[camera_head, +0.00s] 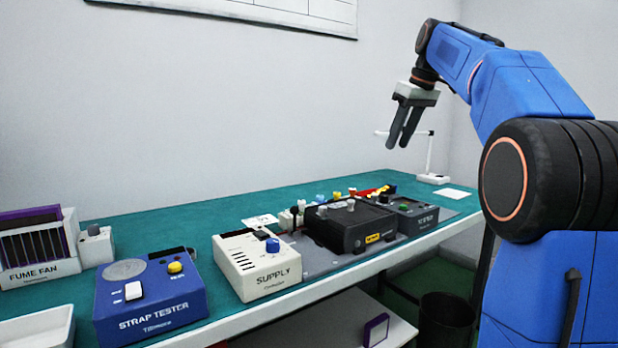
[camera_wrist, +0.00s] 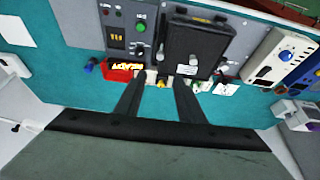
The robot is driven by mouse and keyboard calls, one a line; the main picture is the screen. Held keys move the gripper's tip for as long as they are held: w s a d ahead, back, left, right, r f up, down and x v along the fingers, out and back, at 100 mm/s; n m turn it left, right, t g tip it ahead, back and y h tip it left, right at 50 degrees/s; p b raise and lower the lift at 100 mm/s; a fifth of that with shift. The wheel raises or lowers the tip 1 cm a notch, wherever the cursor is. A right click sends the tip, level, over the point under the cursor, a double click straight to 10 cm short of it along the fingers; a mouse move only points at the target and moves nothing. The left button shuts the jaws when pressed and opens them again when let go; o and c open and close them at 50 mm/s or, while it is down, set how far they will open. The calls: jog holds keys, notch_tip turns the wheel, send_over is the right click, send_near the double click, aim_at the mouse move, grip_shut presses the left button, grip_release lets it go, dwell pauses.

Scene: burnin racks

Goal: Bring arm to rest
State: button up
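My gripper (camera_head: 399,143) hangs from the raised blue arm, above the far right part of the bench and pointing down. Its two dark fingers stand apart with nothing between them. In the wrist view, my gripper (camera_wrist: 157,78) also shows a gap between its fingers, with the teal bench top visible through it. The fingers are well clear of the things on the bench.
The teal bench (camera_head: 160,230) carries a fume fan unit (camera_head: 35,250), blue strap tester (camera_head: 150,300), white supply box (camera_head: 255,265), black device (camera_head: 345,225) and dark green-buttoned unit (camera_head: 405,213). A thin white stand (camera_head: 431,160) is behind. A dark bin (camera_head: 447,320) stands below.

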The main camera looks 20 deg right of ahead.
jog(key=s+a+f+m, duration=0.1)
jog(key=s+a+f, duration=0.4)
jog(key=s+f, duration=0.3)
jog(key=s+a+f+m+h, duration=0.1)
jog(key=s+a+f, duration=0.4)
jog(key=s+f, duration=0.3)
jog(key=s+a+f+m, duration=0.1)
jog(key=s+a+f, duration=0.4)
jog(key=s+f, duration=0.4)
jog(key=s+a+f+m, duration=0.1)
jog(key=s+f, duration=0.9)
jog(key=f, duration=0.4)
jog(key=shift+a+f+t+h, duration=0.2)
jog(key=shift+f+t+h, duration=0.05)
jog(key=shift+t+h, duration=0.05)
